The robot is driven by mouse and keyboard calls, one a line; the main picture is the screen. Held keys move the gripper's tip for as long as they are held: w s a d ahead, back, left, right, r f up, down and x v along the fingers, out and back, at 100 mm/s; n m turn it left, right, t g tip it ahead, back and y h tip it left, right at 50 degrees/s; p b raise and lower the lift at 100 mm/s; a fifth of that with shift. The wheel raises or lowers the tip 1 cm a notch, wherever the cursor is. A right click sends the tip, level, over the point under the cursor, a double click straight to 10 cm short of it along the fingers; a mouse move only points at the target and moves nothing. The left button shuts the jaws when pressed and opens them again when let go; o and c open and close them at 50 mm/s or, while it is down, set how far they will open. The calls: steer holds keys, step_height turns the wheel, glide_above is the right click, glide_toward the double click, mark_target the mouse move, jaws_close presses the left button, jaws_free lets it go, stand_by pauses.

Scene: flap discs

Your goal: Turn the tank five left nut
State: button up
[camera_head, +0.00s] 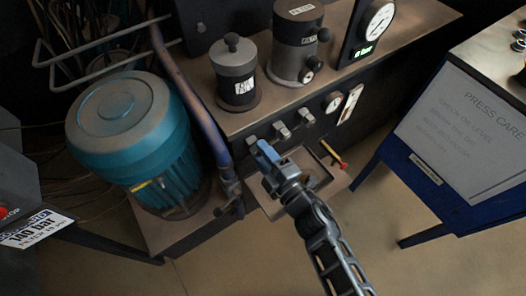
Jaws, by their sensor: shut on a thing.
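My gripper (273,167) is shut at the front of the bench cabinet, with a narrow blue piece (267,152) at its tip. The blue piece lies close to the left one of three small grey fittings on the cabinet's front face. This left fitting (252,144) is partly hidden, and I cannot tell whether the blue piece touches it. The middle fitting (282,132) and the right fitting (306,116) stand clear of my gripper. I see no label reading tank five.
A small open tray (338,182) with a red-tipped tool (336,156) lies below and behind my gripper. A blue motor (130,130) and a blue-grey pipe (197,95) stand left. A blue-framed sign stand (465,130) stands right. Grey cylinders (235,75) stand on the bench top.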

stand_by(0.4)
steer(key=o, duration=1)
steer(key=shift+o, duration=0.2)
steer(key=v, duration=0.7)
steer(key=shift+s+d+p, duration=0.25)
steer(key=shift+s+p, duration=0.05)
steer(key=shift+s, duration=0.05)
